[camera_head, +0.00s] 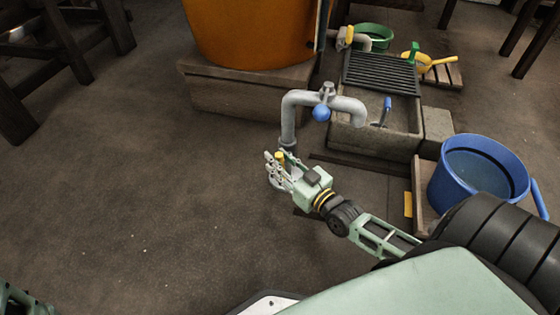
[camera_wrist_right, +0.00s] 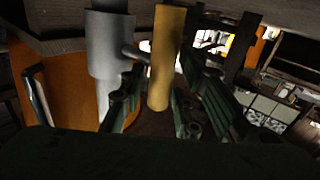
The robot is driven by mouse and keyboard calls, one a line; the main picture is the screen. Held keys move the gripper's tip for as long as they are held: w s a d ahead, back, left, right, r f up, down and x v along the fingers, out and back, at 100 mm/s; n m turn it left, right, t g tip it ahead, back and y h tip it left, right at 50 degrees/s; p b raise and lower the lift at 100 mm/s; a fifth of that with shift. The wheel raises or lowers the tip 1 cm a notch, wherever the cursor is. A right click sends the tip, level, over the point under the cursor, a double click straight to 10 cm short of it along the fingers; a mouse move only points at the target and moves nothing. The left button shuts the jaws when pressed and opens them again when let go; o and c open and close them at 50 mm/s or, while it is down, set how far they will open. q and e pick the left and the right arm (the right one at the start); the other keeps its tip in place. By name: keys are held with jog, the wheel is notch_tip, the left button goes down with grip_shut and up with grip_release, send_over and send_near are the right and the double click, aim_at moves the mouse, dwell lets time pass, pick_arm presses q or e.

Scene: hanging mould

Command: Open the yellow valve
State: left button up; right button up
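The yellow valve handle (camera_head: 280,156) sits low on a grey pipe (camera_head: 288,120) that rises and bends right over a stone basin. In the right wrist view the handle (camera_wrist_right: 166,60) is an upright yellow bar, joined to the grey pipe (camera_wrist_right: 110,60) by a short stem. My right gripper (camera_head: 276,168) is at the handle. In the wrist view its green fingers stand on both sides of the handle, with gaps showing, so it looks open around the bar. Only a green piece of my left arm shows at the lower left of the head view; its gripper is not seen.
A blue knob (camera_head: 321,113) is on the upper pipe. The stone basin (camera_head: 370,140) with a dark grate (camera_head: 381,73) stands behind right. A blue bucket (camera_head: 478,170) is at right. An orange barrel (camera_head: 250,35) stands on a block (camera_head: 245,90). The left floor is clear.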

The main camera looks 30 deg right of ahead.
grip_shut()
jog(key=shift+f+t+b, duration=0.2)
jog(key=shift+t+b, duration=0.1)
jog(key=shift+b, duration=0.15)
jog(key=shift+s+r+m+t, duration=0.1)
jog(key=shift+s+m+t, duration=0.05)
jog(key=shift+m+t, duration=0.2)
jog(key=shift+o, duration=1.5)
grip_release()
jog(key=shift+r, duration=0.1)
